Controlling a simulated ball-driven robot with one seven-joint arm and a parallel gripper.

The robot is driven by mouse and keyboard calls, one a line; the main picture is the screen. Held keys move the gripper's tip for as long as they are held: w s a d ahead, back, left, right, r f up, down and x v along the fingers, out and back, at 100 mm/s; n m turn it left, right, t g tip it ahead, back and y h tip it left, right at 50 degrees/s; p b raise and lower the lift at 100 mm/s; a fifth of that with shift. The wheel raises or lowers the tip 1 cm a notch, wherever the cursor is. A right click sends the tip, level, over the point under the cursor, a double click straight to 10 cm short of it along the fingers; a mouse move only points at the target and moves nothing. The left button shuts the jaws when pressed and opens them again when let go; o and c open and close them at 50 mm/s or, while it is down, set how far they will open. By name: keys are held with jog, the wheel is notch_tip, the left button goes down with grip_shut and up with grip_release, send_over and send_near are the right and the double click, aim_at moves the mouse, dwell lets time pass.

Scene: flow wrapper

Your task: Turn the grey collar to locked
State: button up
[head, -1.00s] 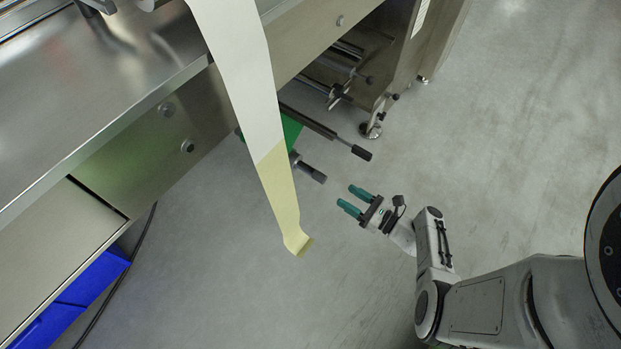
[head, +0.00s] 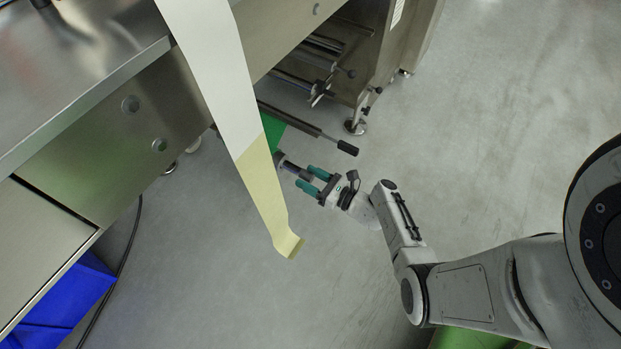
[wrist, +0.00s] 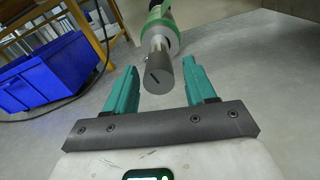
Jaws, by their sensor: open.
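The grey collar is a short dark grey cylinder at the end of a spindle, seen nearly end-on in the wrist view (wrist: 158,73). A black line marks its end face, slanted in this picture, and a small stub shows on its left side. In the head view the collar (head: 290,166) shows just left of my gripper's tips. My gripper (head: 306,178) has two teal fingers, open, one on each side of the collar in the wrist view (wrist: 159,68). No contact shows, and I cannot tell how deep the collar sits between them.
A green part (wrist: 162,34) sits behind the collar on the spindle. A black-tipped rod (head: 320,136) lies just above my gripper in the head view. A pale web strip (head: 262,185) hangs to the left. A blue bin (wrist: 45,82) stands left; the floor right is clear.

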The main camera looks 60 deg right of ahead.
jog(key=shift+c, duration=0.5)
jog(key=shift+f, duration=0.1)
grip_shut()
jog(key=shift+s+a+m+p, duration=0.15)
jog(key=shift+m+p, duration=0.55)
jog(key=shift+m, duration=0.4)
jog(key=shift+f+m, duration=0.15)
jog(key=shift+m, duration=0.35)
jog(key=shift+c, duration=1.1)
grip_release()
jog(key=o, duration=0.3)
jog(key=shift+r, duration=0.2)
jog(key=s, duration=0.3)
jog(key=s+p, duration=0.1)
jog(key=s, duration=0.3)
jog(key=s+p, duration=0.1)
jog(key=s, duration=0.2)
jog(key=shift+s+d, duration=0.25)
jog(key=shift+s, duration=0.05)
